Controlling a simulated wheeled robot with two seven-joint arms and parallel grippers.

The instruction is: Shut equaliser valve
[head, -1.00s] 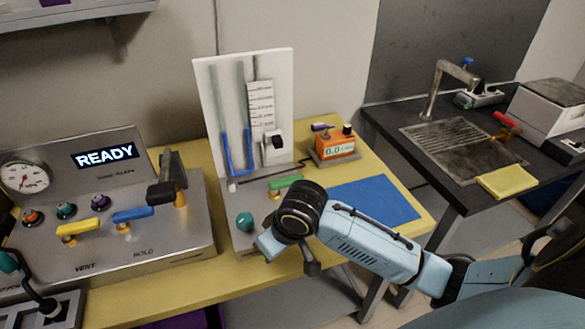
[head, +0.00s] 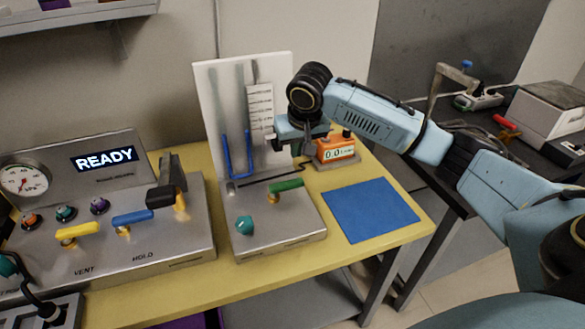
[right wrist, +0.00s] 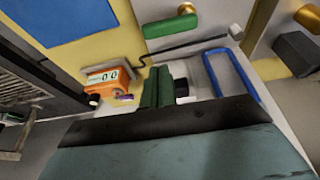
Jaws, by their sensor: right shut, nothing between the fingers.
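The manometer stand has a metal base (head: 285,228) and a white upright board (head: 210,100) with a blue U-tube (head: 228,160). A green lever (head: 288,186) on a brass stem sits on the base, pointing right. I take it as the equaliser valve, though no label is readable. A teal knob (head: 244,225) is at its front left. My right gripper (head: 298,147) is shut and empty, above and behind the lever, in front of the board. In the right wrist view its fingers (right wrist: 158,88) are together, apart from the lever (right wrist: 170,26). My left gripper is not in view.
An orange digital meter (head: 335,150) stands right of the board, close to my gripper. A thin black tube (head: 270,179) runs behind the lever. A blue mat (head: 370,210) lies clear at right. A READY panel (head: 110,220) with coloured levers and a black-topped handle stands left.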

